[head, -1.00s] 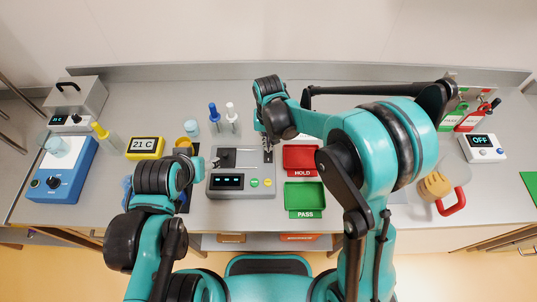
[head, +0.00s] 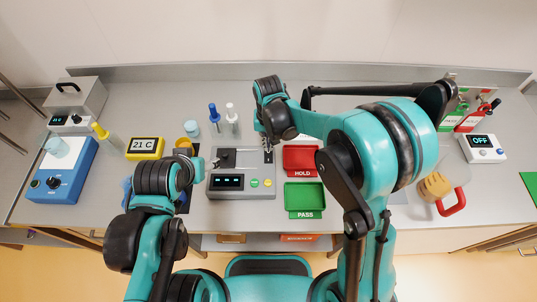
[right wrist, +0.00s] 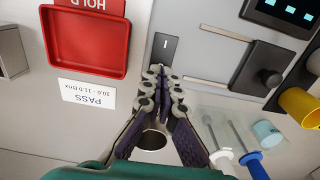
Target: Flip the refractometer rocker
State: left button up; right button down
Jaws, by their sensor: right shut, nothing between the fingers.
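The refractometer (head: 212,185) is a grey box with a dark display and green and yellow buttons, in the middle of the bench. It also shows in the right wrist view (right wrist: 205,50). Its rocker (right wrist: 164,46) sits in a dark plate with a white mark at one end; the fingertips partly cover the other end. My right gripper (right wrist: 158,74) is shut and empty, its tips at the rocker plate; contact cannot be told. In the head view the right gripper (head: 268,147) reaches down at the refractometer's right side.
A red HOLD tray (head: 301,174) and a green PASS tray (head: 304,214) stand right of the refractometer. Blue (head: 214,125) and white-topped (head: 232,124) tools stand behind it. A yellow 21 C display (head: 145,157) and a blue device (head: 63,190) stand to the left.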

pick_arm(q)
jog(key=shift+f+b, duration=0.85)
jog(key=shift+f, duration=0.05)
pick_arm(e)
jog(key=shift+f, duration=1.05)
jog(key=shift+r, duration=0.1)
jog(key=shift+r+p, duration=2.35)
jog(key=shift+r, duration=1.15)
pick_arm(q)
notch_tip(320, 180, up, 5)
jog(key=shift+f, duration=0.2)
jog(key=shift+f, duration=0.1)
pick_arm(e)
jog(key=shift+d, duration=0.1)
pick_arm(q)
notch_tip(320, 180, down, 12)
jog(key=b, duration=1.2)
jog(key=shift+f+b, duration=0.15)
jog(key=shift+b, duration=0.2)
jog(key=shift+f, duration=0.15)
pick_arm(e)
jog(key=s+d+f+t, duration=0.1)
jog(key=s+d+t, duration=0.6)
jog(key=s+d, duration=0.7)
jog(key=d, duration=0.3)
jog(key=shift+s+d+f, duration=0.25)
jog(key=shift+s+d, duration=0.05)
jog(key=shift+s, duration=0.05)
